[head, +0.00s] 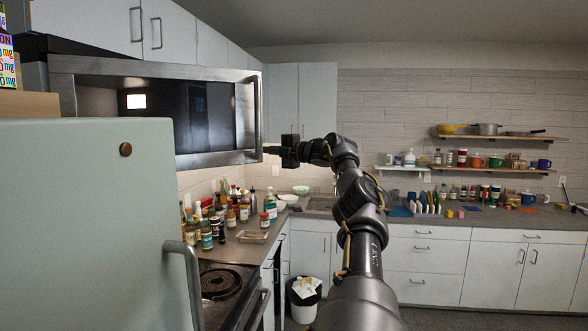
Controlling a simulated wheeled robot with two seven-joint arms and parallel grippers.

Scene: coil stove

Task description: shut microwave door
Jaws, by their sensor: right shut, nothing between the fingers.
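The microwave door (217,116) is at the upper left in the head view. It has a steel frame, a dark window and an upright handle (257,110) at its right edge. The door appears to stand open, at an angle to the cabinet fronts above it. My right gripper (268,151) is shut and empty, pointing left beside the lower right corner of the door, close to the handle. I cannot tell whether it touches the door. The microwave's inside is hidden behind the door. My left gripper is out of view.
A pale fridge (90,220) with a bar handle fills the lower left. Below the microwave are a coil stove (218,283) and a counter with several bottles (238,212). A bin (304,298) stands on the floor. Shelves (490,139) hang on the back wall.

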